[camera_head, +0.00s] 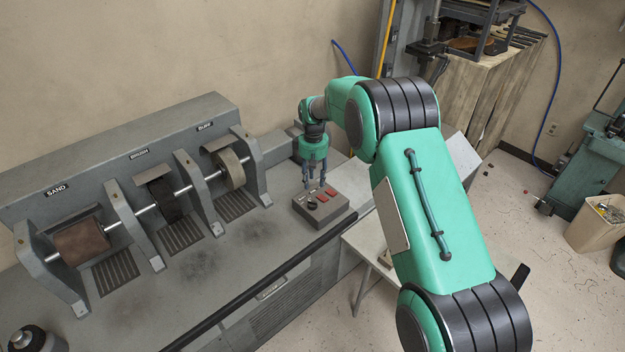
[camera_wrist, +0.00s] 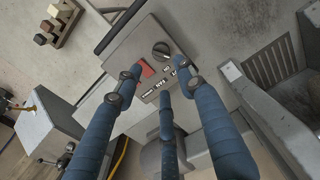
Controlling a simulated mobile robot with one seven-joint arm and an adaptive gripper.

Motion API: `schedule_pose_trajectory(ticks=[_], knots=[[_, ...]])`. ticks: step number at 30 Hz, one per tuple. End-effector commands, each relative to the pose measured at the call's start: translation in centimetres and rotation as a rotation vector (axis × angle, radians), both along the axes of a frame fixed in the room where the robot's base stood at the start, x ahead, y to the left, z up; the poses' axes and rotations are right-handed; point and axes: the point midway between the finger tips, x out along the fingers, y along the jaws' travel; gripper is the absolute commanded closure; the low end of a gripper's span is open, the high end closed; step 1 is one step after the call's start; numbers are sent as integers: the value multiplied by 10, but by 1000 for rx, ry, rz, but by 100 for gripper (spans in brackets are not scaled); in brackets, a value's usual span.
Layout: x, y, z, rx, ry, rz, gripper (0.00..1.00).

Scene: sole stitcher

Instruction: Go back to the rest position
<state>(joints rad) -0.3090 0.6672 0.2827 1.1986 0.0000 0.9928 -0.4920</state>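My gripper (camera_head: 316,185) is at the end of my green arm and points down over a grey control box (camera_head: 335,209) on the machine's bench. Its blue fingers are apart with nothing between them. In the wrist view my gripper (camera_wrist: 160,82) hangs over the same control box (camera_wrist: 124,46). The box bears a black knob (camera_wrist: 161,50), a red button (camera_wrist: 147,70) and white labels. One finger partly covers the red button; I cannot tell whether any fingertip touches the box.
A grey machine stands left, with wheels labelled SAND (camera_head: 82,240), BRUSH (camera_head: 165,200) and BUFF (camera_head: 230,170). A dark rail (camera_head: 265,287) runs along its front. A white table (camera_head: 372,247) is beside the box. Open floor (camera_head: 565,285) lies at the right, before a bin (camera_head: 590,230).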

Motion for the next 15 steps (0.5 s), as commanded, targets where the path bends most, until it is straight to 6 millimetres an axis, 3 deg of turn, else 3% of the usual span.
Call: schedule_pose_trajectory(ticks=[15], knots=[[-17, -17, 42, 0, 0, 0, 61]])
